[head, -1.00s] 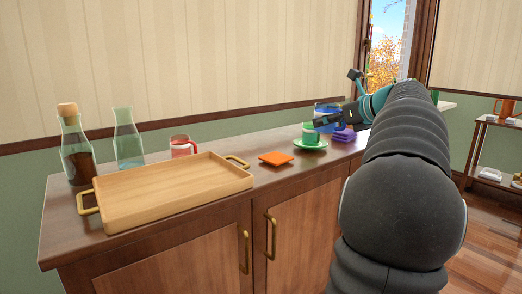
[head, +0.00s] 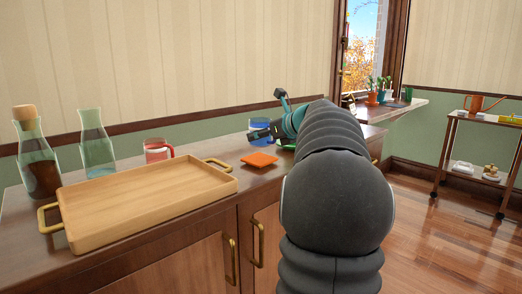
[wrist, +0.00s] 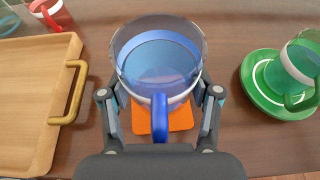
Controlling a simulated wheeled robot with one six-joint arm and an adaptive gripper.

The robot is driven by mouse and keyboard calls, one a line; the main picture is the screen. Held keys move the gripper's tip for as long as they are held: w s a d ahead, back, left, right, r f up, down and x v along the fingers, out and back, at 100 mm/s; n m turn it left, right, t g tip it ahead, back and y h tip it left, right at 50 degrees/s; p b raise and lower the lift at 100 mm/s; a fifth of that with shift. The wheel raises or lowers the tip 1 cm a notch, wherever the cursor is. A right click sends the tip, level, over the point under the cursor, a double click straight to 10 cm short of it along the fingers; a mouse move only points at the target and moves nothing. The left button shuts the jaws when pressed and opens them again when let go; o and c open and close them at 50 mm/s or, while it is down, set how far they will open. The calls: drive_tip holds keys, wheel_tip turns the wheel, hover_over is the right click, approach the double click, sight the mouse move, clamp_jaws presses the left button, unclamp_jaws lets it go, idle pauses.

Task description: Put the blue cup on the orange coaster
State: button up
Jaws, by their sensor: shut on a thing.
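The blue cup (wrist: 160,55) is glassy with a blue handle and a pale band. My gripper (wrist: 160,98) is shut on it, one finger on each side. In the head view the cup (head: 258,125) shows behind my gripper (head: 262,134), held above the cabinet top. The orange coaster (head: 259,160) is a flat square on the cabinet top. In the wrist view the coaster (wrist: 180,119) lies below the cup and is partly hidden by it. The cup appears raised above the coaster; the exact gap cannot be told.
A wooden tray (head: 75,215) with brass handles lies left of the coaster. A red cup (head: 157,151), a carafe (head: 97,145) and a corked bottle (head: 38,160) stand behind it. A green cup (wrist: 302,60) on a green saucer (wrist: 258,88) is to the right.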

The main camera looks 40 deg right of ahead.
sight(267, 146)
drive_tip(key=shift+w+a+f, duration=0.15)
drive_tip(key=shift+f+b, duration=0.5)
drive_tip(key=shift+f, duration=1.45)
drive_tip(key=shift+f, duration=0.15)
drive_tip(key=o, duration=1.3)
drive_tip(key=shift+c, duration=0.2)
drive_tip(key=shift+r, duration=0.25)
drive_tip(key=v, duration=1.2)
drive_tip(key=shift+p, duration=0.3)
